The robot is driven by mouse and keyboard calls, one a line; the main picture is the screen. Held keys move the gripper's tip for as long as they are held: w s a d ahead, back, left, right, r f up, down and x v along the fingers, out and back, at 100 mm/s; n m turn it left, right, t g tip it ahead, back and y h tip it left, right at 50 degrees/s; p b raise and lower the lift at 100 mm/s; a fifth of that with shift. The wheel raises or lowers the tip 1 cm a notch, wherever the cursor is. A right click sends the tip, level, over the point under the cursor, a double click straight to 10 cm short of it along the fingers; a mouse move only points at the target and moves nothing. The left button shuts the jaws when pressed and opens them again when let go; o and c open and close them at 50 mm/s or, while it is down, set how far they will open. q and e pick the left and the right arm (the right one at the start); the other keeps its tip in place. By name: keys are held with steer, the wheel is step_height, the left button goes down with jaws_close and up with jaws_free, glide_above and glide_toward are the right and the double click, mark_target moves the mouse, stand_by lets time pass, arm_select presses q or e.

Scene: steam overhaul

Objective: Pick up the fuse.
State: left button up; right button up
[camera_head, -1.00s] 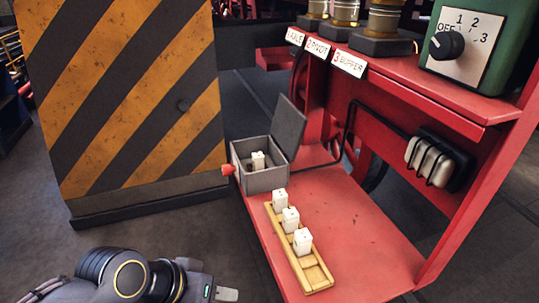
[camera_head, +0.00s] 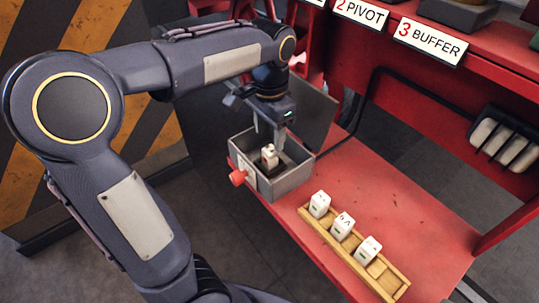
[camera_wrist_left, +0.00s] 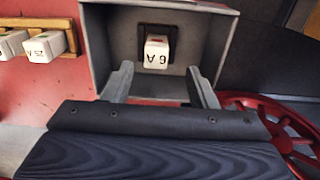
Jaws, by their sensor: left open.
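A white fuse (camera_head: 269,155) stands in a dark socket inside the open grey box (camera_head: 283,188). It also shows in the left wrist view (camera_wrist_left: 157,53), with a digit and an "A" on its face. My left gripper (camera_head: 269,136) is open and points down over the box, fingers above the fuse. In the left wrist view its two fingers (camera_wrist_left: 160,72) are apart, one to each side of the fuse and not touching it. Three more white fuses (camera_head: 342,225) stand in a wooden rack (camera_head: 385,277) on the red shelf. My right gripper is not in view.
The box's grey lid (camera_head: 315,115) stands open behind it. A red knob (camera_head: 237,177) sticks out of the box's side. A red wheel (camera_wrist_left: 290,125) shows in the left wrist view.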

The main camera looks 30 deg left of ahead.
mark_target(270, 149)
arm_select(q)
step_height(270, 149, down, 6)
steer(key=shift+s+d+f+p, duration=0.1)
steer(key=shift+s+d+p, duration=0.05)
steer(key=shift+p, duration=0.55)
steer(key=c, duration=1.1)
